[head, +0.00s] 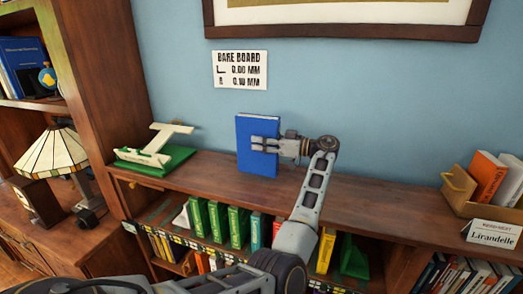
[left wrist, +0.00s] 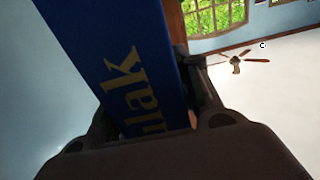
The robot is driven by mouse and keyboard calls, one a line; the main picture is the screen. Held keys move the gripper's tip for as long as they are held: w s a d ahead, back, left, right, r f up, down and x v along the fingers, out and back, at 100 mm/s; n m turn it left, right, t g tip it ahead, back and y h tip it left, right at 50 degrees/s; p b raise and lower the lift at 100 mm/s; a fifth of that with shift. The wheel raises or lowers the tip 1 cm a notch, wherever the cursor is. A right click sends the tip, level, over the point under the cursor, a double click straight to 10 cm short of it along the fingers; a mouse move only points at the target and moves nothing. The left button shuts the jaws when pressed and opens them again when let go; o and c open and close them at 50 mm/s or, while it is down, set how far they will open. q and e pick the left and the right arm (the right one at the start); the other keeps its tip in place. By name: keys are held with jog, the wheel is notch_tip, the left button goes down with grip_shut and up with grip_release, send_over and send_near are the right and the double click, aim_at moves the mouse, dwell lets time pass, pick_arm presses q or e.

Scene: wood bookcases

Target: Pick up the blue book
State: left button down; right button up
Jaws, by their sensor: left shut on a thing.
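The blue book (head: 257,159) stands upright at the wooden bookcase's top in the head view, close to the blue wall. My left gripper (head: 265,145) is shut on it from the right side, with its fingers across the cover. In the left wrist view the blue book (left wrist: 105,50) fills the space between the fingers, and yellow letters show on it. I cannot tell whether the book's lower edge touches the shelf top. My right gripper is not in view.
A green-based white model (head: 160,147) stands left on the bookcase top (head: 215,172). A wooden box of books (head: 458,187) and a "Lirandelle" card (head: 493,233) stand right. A lamp (head: 54,153) is at far left. Shelves below hold several books.

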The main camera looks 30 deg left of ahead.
aim_at(261, 116)
pick_arm(q)
notch_tip(261, 116, up, 12)
jog(key=b, duration=0.2)
jog(key=shift+r+b, duration=0.2)
jog(key=shift+b, duration=0.1)
jog(key=shift+r, duration=1.1)
jog(key=shift+a, duration=0.1)
